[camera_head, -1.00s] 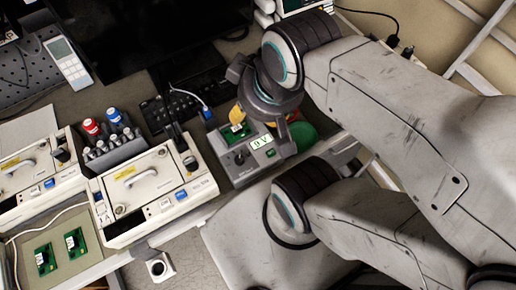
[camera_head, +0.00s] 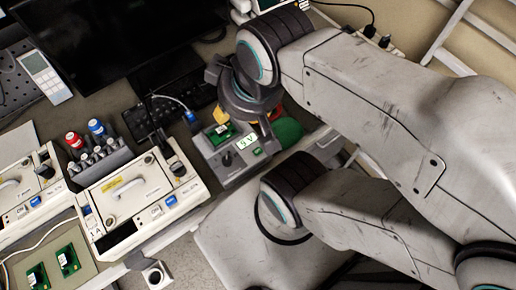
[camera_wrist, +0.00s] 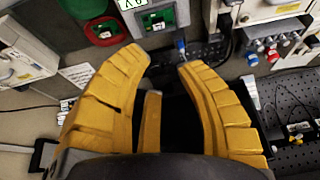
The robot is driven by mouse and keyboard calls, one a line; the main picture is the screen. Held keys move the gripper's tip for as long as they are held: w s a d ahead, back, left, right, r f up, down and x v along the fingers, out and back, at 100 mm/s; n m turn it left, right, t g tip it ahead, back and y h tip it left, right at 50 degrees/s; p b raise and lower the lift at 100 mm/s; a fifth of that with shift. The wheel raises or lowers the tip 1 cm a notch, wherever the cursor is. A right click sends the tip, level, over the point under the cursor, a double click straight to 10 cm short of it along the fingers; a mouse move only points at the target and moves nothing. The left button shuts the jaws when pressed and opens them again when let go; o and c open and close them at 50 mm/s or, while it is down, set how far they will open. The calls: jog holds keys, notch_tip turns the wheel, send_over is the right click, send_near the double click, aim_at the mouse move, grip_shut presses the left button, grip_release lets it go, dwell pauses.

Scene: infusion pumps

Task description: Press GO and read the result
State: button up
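The grey tester box (camera_head: 234,172) stands on the bench below my wrist. Its small white display (camera_head: 247,140) appears to read "9 V". A green button (camera_head: 257,151) sits beside the display, its lettering too small to read, and a dark knob (camera_head: 227,158) is to its left. A green circuit board (camera_head: 220,133) sits on top of the box. In the head view my wrist partly hides the fingers.
Two cream infusion pumps, one nearer (camera_head: 140,205) and one at far left (camera_head: 22,188), stand left of the tester. A rack of red- and blue-capped items (camera_head: 98,155) is behind. Two green boards (camera_head: 67,260) lie at lower left. A green round object (camera_head: 287,132) is close right of the tester.

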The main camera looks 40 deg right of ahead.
grip_shut()
jog(key=c, duration=0.5)
grip_release()
dwell(0.4)
